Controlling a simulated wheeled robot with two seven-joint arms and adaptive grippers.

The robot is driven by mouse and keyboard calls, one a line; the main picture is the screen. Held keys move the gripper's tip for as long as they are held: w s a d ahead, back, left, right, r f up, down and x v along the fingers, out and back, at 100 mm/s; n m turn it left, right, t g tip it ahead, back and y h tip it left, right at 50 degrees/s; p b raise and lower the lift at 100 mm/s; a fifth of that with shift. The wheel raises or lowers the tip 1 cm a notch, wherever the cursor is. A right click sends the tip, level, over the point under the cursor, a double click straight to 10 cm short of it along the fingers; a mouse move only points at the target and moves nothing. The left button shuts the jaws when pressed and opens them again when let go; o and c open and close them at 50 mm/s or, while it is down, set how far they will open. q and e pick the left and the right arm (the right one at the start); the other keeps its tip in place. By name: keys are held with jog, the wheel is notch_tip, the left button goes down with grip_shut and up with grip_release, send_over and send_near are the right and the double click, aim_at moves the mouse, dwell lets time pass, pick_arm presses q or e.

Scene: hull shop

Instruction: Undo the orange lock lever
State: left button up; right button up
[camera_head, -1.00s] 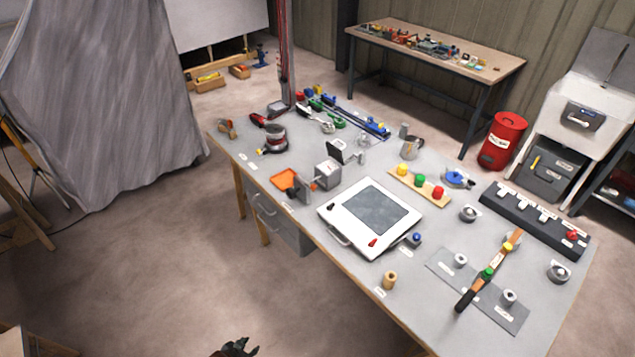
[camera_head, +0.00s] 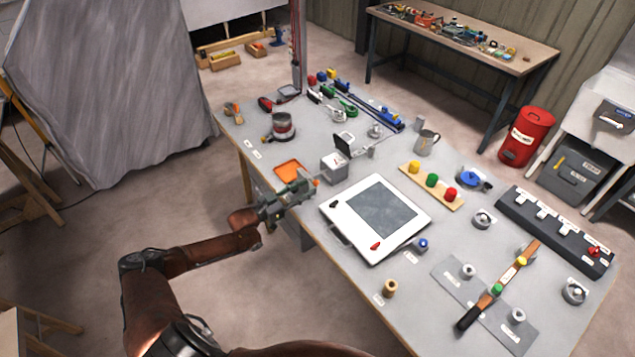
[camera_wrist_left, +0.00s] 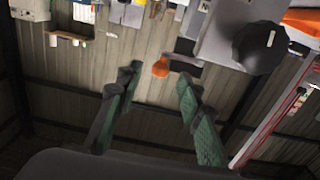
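The orange lock lever shows as a rounded orange knob (camera_wrist_left: 161,68) in the left wrist view, just beyond and between my fingertips. In the head view only a small orange bit (camera_head: 315,182) shows at the tip of my left gripper (camera_head: 300,187), near the grey box (camera_head: 334,167) at the table's front edge. My left gripper also shows in the left wrist view (camera_wrist_left: 158,90), with its two green-padded fingers spread apart and nothing between them. The lever's base is mostly hidden in the head view by the gripper. My right gripper is out of view.
An orange tray (camera_head: 289,167) lies just behind the gripper. A white framed panel (camera_head: 375,217) lies to the right. A black knob (camera_wrist_left: 260,47) is close by in the wrist view. A tin (camera_head: 282,128) stands further back. The floor before the table is clear.

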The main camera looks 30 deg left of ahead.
aim_at(316, 183)
pick_arm(q)
jog(key=x, duration=0.5)
jog(key=shift+w, duration=0.1)
jog(key=shift+c, duration=0.6)
jog(key=shift+f, duration=0.1)
grip_shut()
